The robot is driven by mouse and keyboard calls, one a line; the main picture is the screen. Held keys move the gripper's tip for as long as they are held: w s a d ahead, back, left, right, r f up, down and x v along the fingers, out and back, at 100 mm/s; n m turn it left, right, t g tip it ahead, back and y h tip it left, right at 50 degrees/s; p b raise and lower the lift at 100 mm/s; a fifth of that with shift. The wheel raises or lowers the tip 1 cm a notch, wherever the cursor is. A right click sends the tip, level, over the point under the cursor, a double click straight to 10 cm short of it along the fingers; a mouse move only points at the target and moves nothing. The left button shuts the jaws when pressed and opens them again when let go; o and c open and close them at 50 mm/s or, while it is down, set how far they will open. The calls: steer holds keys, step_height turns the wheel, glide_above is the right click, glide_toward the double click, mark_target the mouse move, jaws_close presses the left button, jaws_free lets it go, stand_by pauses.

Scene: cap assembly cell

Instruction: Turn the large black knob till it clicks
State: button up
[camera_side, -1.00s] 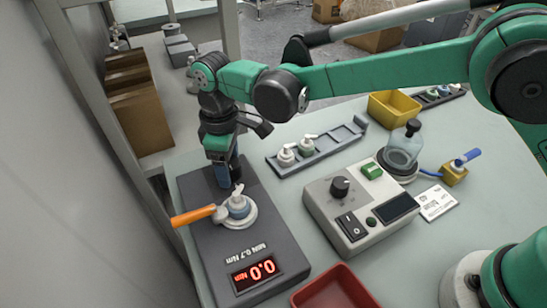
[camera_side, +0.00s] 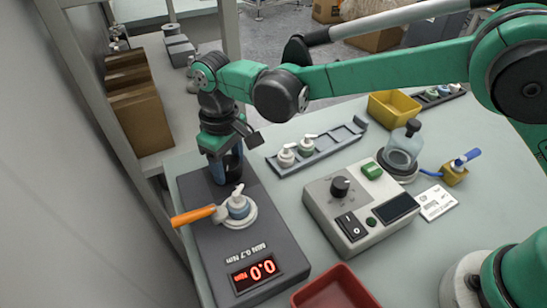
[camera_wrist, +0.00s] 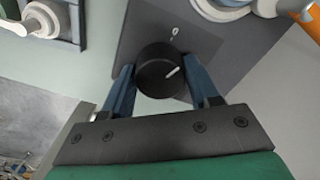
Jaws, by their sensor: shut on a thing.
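The large black knob (camera_wrist: 153,66) is round with a white pointer line and sits at one end of the dark grey tester base (camera_side: 262,228). In the wrist view the pointer aims right and slightly up, away from a small white mark (camera_wrist: 173,32) on the base. My gripper (camera_wrist: 160,76) has one blue finger on each side of the knob and is shut on it. In the side view my gripper (camera_side: 225,172) points down at the far end of the base, and its fingers largely hide the knob. The red display (camera_side: 254,273) reads 0.0.
A white-capped fitting (camera_side: 239,208) with an orange handle (camera_side: 193,216) stands on the same base, close to my gripper. A grey control box (camera_side: 345,212) with a smaller black knob stands to the right. A red tray (camera_side: 335,290) is at the front, and a parts rack (camera_side: 330,145) lies behind.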

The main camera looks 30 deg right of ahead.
mark_target(228, 162)
steer(key=m, duration=0.4)
steer(key=shift+m, duration=0.4)
steer(key=m, duration=1)
steer(key=shift+m, duration=2.6)
steer(key=o, duration=1.3)
steer(key=shift+r, duration=2.85)
